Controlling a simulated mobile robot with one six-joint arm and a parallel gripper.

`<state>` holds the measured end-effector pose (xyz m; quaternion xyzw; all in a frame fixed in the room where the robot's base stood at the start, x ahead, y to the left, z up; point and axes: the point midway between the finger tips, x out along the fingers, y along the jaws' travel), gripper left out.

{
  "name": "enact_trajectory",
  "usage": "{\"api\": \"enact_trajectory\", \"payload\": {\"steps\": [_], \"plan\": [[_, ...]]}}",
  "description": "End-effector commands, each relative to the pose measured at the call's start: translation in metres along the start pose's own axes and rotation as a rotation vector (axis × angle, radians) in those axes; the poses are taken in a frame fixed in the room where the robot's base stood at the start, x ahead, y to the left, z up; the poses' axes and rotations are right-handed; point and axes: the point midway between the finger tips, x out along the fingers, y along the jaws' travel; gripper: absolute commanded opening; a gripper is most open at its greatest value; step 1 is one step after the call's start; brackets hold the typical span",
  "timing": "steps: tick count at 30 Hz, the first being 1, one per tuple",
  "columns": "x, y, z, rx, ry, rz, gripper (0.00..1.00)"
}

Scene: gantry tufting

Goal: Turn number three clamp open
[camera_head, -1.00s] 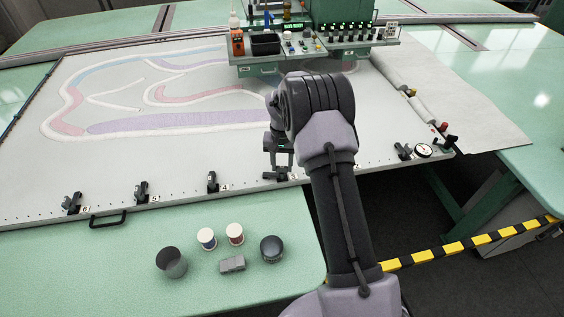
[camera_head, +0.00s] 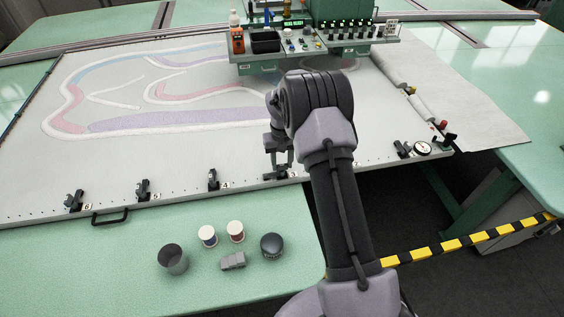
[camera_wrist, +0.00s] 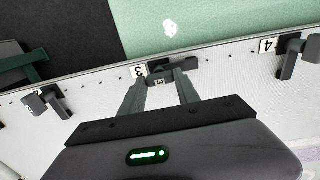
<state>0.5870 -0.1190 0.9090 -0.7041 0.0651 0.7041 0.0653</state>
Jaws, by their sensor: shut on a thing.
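The number three clamp (camera_wrist: 187,64) is a small dark clamp on the frame's front rail, beside a white label (camera_wrist: 138,71) marked 3. My gripper (camera_wrist: 160,76) reaches it from above, its two fingers shut on the clamp's dark part, which bears a small mark between the fingertips. In the head view my gripper (camera_head: 279,163) is low at the rail, over the same clamp (camera_head: 272,177). My arm and fingers hide part of the clamp, so its lever's exact angle cannot be told.
Clamp four (camera_head: 213,180) and clamp five (camera_head: 143,190) stand along the rail to the left, and clamp two (camera_wrist: 44,101) on the other side. Spools (camera_head: 208,237), a dark cup (camera_head: 173,259) and a grey block (camera_head: 233,261) lie on the green table. A dial gauge (camera_head: 423,148) sits at the right corner.

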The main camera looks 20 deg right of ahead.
Motion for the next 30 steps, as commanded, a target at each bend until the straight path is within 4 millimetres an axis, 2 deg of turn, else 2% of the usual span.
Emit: {"api": "enact_trajectory", "payload": {"steps": [3, 4, 7, 16, 19, 30], "plan": [[0.000, 0.000, 0.000, -0.002, 0.001, 0.001, 0.00], [0.000, 0.000, 0.000, -0.002, 0.001, 0.001, 0.42], [0.000, 0.000, 0.000, -0.001, 0.001, 0.000, 0.60], [-0.002, 0.000, 0.000, 0.000, 0.001, 0.000, 0.60], [-0.015, 0.000, -0.001, 0.000, 0.001, 0.000, 0.60], [-0.134, 0.000, -0.001, 0.000, 0.003, 0.000, 0.60]]}}
